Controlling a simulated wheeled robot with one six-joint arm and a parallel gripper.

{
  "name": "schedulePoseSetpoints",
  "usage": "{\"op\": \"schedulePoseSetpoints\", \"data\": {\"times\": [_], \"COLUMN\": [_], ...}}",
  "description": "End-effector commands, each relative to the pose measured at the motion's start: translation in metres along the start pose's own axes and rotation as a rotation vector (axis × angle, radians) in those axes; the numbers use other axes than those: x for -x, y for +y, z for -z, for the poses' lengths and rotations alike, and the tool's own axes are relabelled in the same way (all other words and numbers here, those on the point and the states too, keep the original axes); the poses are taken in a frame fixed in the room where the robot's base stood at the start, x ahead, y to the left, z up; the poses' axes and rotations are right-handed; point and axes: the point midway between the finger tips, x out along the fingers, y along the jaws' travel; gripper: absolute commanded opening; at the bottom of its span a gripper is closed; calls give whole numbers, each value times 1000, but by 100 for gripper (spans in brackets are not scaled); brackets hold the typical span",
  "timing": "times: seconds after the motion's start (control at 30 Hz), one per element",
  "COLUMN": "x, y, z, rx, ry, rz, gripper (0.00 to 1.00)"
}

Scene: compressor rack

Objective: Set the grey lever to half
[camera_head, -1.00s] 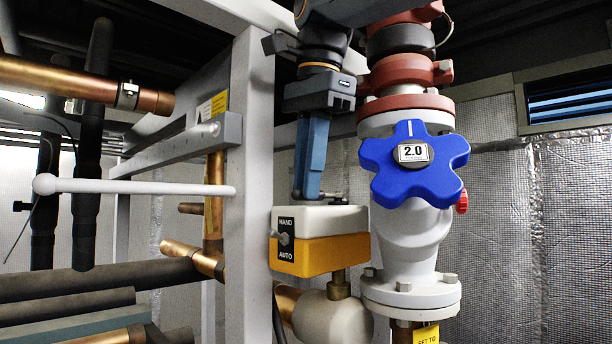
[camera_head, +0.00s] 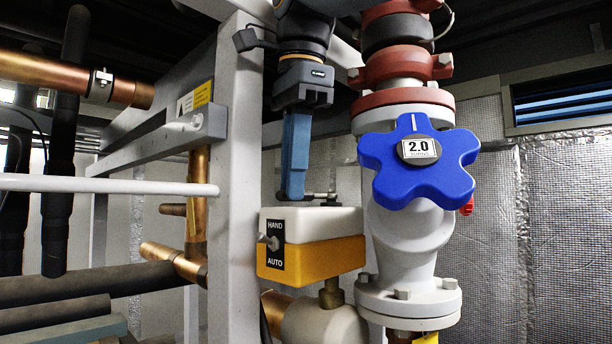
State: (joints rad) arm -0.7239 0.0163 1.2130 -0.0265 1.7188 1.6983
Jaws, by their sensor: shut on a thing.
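A white and yellow box (camera_head: 311,238) with a HAND/AUTO plate (camera_head: 271,243) stands beside the valve. A short grey metal lever (camera_head: 318,196) lies about level across the top of this box. My gripper (camera_head: 293,195) points straight down from above, with its blue fingers just above the box's white top. The fingers are shut on the left end of the grey lever. The fingertips hide that end, so the exact grip cannot be seen.
A blue star-shaped handwheel (camera_head: 418,190) marked 2.0 sits close on the right, on a white valve body (camera_head: 405,245). A grey post (camera_head: 235,150) stands close on the left. A white rod (camera_head: 110,185) crosses the left side. Copper pipes (camera_head: 75,77) lie beyond.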

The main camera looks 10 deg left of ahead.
Motion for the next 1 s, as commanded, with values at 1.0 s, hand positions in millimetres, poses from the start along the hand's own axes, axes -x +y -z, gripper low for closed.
{"op": "schedulePoseSetpoints", "data": {"times": [1.0], "x": [47], "y": [-2], "z": [2], "rx": [-1], "ry": [0], "rz": [4], "gripper": [32]}}
